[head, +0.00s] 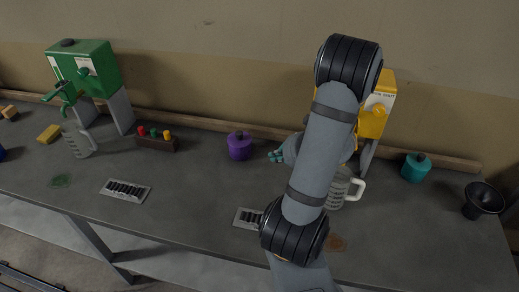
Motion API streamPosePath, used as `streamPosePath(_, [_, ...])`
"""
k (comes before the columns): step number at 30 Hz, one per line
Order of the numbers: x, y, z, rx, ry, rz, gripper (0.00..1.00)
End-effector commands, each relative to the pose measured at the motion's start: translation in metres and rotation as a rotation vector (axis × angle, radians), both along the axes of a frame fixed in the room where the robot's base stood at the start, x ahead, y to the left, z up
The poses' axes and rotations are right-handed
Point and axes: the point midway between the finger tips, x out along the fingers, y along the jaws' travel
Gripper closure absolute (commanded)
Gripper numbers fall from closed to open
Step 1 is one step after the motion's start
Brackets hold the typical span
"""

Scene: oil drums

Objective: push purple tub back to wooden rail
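The purple tub (239,147) stands upright on the grey workbench, with a dark knob on its lid. The wooden rail (215,125) runs along the back of the bench at the wall. The tub's base is forward of the rail; the exact gap is hard to judge. My gripper (276,156) shows as small teal fingertips just right of the tub, apart from it in the picture. My arm hides most of the gripper, so I cannot tell whether its fingers are open or shut.
Left of the tub is a wooden block with coloured knobs (157,144). Right of my arm are a clear jug (338,190), a yellow dispenser (375,118), a teal tub (415,167) and a black funnel (483,200). A drain grate (246,218) lies in front. The bench between tub and grate is clear.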

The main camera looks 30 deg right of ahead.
Motion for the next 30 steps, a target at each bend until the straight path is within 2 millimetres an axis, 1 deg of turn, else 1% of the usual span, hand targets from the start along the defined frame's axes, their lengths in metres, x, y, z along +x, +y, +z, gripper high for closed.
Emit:
streamPosePath(6, [0.014, 0.004, -0.018, 0.001, 0.003, 0.007, 1.00])
streamPosePath(15, [0.060, 0.011, -0.062, 0.000, 0.003, 0.011, 1.00])
streamPosePath(17, [0.068, 0.013, -0.070, -0.001, 0.003, 0.012, 1.00])
streamPosePath(19, [0.080, 0.014, -0.065, -0.004, 0.000, 0.013, 1.00])
streamPosePath(24, [0.099, 0.016, -0.066, -0.004, 0.001, 0.011, 1.00])
streamPosePath(30, [0.107, 0.017, -0.068, -0.004, 0.000, 0.009, 1.00])
